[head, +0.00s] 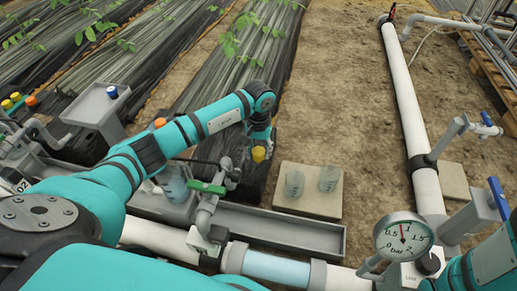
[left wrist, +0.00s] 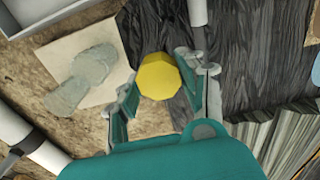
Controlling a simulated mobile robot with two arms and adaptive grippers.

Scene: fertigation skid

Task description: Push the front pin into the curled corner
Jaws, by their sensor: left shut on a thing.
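My left gripper (head: 259,145) is above the near end of the black film (head: 225,140). It is shut on the pin, of which only the yellow head (head: 258,154) shows clearly. In the left wrist view the yellow head (left wrist: 158,75) sits between the two fingers, with the dark wrinkled film (left wrist: 250,70) beside and beyond it. The pin's shaft is hidden, so I cannot tell whether its tip touches the film or the soil. A curled corner of the film cannot be made out clearly. My right gripper is out of view; only its arm shows at the lower right.
Two clear beakers (head: 295,183) stand on a pale slab (head: 330,203) right of the gripper. A grey trough (head: 290,229) and a green-handled valve (head: 207,187) lie nearer. A pressure gauge (head: 403,237) and white pipe (head: 400,90) stand right. Bare soil (head: 340,90) lies between.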

